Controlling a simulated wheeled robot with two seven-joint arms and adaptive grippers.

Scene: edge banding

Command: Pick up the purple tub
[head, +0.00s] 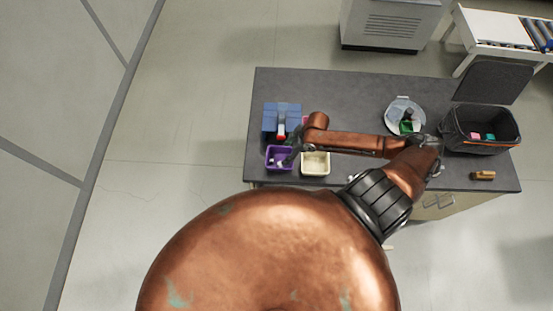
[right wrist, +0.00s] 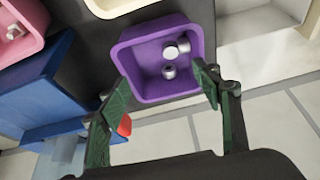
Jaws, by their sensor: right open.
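The purple tub (head: 279,168) stands near the front left corner of the grey table in the head view. In the right wrist view the tub (right wrist: 143,57) is upright and holds a few small metallic pieces. My right gripper (head: 289,157) reaches in from the right and partly covers the tub's right side. In the right wrist view its two green-padded fingers (right wrist: 163,87) are spread and empty, one at each side of the tub's near end. Whether they touch the tub is unclear. My left gripper does not show.
A cream tub (head: 315,168) stands just right of the purple one. A blue bin (head: 283,110) is behind, and a pink tub (right wrist: 18,38) is close by. A round tray (head: 399,106), a dark lidded crate (head: 463,147) and a brown block (head: 483,175) are at right.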

